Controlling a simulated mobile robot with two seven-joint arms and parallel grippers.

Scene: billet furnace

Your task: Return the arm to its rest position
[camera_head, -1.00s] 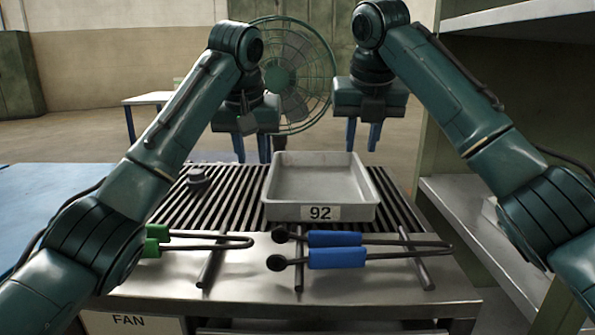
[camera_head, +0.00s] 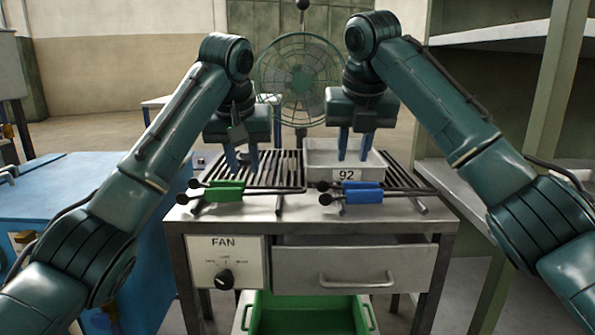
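My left gripper (camera_head: 242,160) hangs pointing down over the left part of the slatted grate, its blue fingers apart with nothing between them. Green-handled tongs (camera_head: 224,191) and blue-handled tongs (camera_head: 362,192) lie on rests at the front of the metal table (camera_head: 300,222).
A FAN panel with a black knob (camera_head: 224,279) and a drawer (camera_head: 350,272) are on the table's front. A green bin (camera_head: 305,312) stands below. A blue cabinet (camera_head: 85,225) is at left, shelving (camera_head: 540,125) at right. A fan (camera_head: 300,82) stands behind.

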